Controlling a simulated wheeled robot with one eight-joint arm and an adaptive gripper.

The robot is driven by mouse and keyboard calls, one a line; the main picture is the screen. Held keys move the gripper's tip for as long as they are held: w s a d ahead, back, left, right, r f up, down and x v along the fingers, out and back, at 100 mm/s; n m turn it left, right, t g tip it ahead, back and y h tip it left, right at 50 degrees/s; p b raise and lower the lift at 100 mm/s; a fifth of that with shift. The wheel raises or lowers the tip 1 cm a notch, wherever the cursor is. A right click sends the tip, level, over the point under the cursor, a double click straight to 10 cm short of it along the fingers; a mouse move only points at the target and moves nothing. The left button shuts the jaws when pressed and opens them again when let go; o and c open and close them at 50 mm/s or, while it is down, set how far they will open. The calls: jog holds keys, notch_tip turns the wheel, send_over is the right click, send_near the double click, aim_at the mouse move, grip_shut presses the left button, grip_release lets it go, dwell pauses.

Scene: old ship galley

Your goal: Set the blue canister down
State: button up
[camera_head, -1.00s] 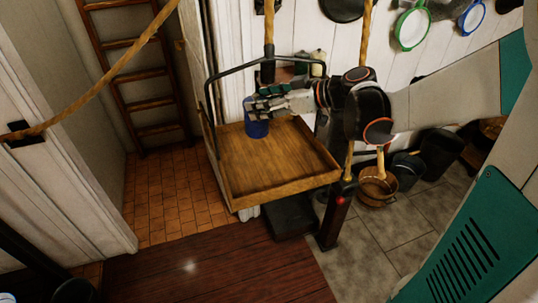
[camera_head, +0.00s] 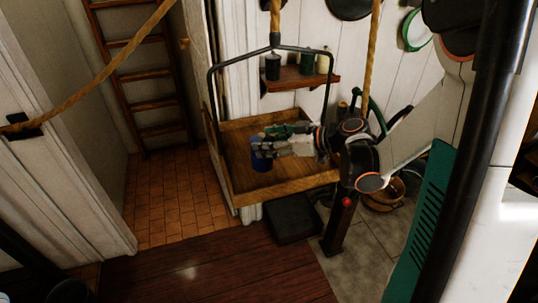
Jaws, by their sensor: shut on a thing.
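The blue canister (camera_head: 261,161) is upright inside the outline of a wooden tray (camera_head: 285,189), toward its left side. My gripper (camera_head: 268,143) is shut on the canister's upper part, reaching in from the right. The fingers hide the canister's top. I cannot tell whether the canister's base touches the tray floor or is just above it. The tray has low raised walls and hangs from a dark metal frame (camera_head: 213,95) on a rope.
A small wall shelf (camera_head: 303,82) holding dark and pale containers is behind the tray. A dark box (camera_head: 291,219) stands below it. A wooden ladder (camera_head: 127,62) leans at the left. A rope (camera_head: 95,80) crosses the upper left. The plank floor (camera_head: 200,270) in front is clear.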

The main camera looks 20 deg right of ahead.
notch_tip(320, 180, down, 4)
jog(key=shift+f+b, duration=0.1)
jog(key=shift+b, duration=0.6)
jog(key=o, duration=1.4)
jog(key=shift+r, duration=0.2)
jog(key=p+v, duration=0.3)
jog(key=v, duration=0.9)
